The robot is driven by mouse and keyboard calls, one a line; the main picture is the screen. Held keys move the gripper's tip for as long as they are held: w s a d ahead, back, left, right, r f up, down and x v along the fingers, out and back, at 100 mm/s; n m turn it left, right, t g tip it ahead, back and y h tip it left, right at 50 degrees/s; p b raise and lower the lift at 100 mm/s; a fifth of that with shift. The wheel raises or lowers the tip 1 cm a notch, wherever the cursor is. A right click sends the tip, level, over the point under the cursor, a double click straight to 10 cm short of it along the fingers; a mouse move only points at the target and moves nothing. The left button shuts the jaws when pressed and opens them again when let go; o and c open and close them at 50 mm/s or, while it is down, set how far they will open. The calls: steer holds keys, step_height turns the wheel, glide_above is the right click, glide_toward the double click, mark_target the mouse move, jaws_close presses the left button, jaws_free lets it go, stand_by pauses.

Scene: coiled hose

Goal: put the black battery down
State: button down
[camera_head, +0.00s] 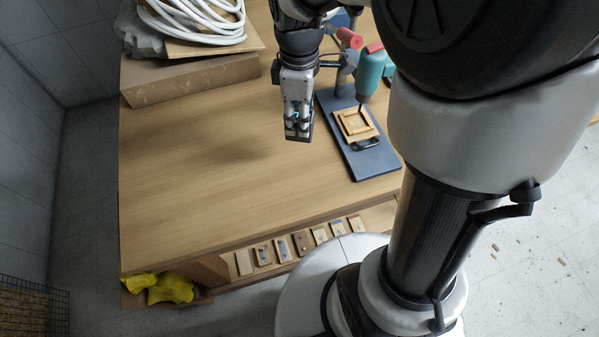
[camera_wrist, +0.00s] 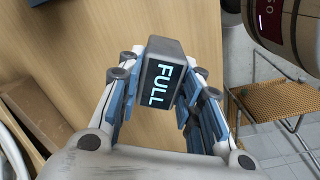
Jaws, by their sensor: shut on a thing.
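The black battery (camera_wrist: 160,80) is a dark block with "FULL" lit on its face in the wrist view. My gripper (camera_wrist: 158,100) is shut on it, with blue-padded fingers on both sides. In the head view my gripper (camera_head: 299,120) points down over the wooden table (camera_head: 200,170), left of the drill stand. The battery (camera_head: 298,136) shows there as a dark piece at the fingertips. A soft shadow lies on the table to the left. The exact gap between battery and table is hard to tell.
A teal drill (camera_head: 371,72) stands over a blue-grey base (camera_head: 375,163) with a wooden frame (camera_head: 355,124) on it. A coiled white hose (camera_head: 200,22) lies at the back left by a cardboard box (camera_head: 190,80). The table's middle and left are clear.

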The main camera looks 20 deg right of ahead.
steer(key=r+n, duration=0.1)
steer(key=s+r+n, duration=0.1)
steer(key=r+n, duration=0.2)
steer(key=shift+s+r+n, duration=0.15)
steer(key=shift+s+n, duration=0.15)
steer(key=shift+s, duration=0.1)
steer(key=shift+s+n, duration=0.1)
steer(key=shift+n, duration=0.2)
step_height(320, 180, down, 20)
steer(key=b, duration=0.6)
steer(key=shift+r, duration=0.2)
steer(key=shift+f+b, duration=0.15)
steer(key=shift+b, duration=0.15)
steer(key=c, duration=1.1)
jaws_free()
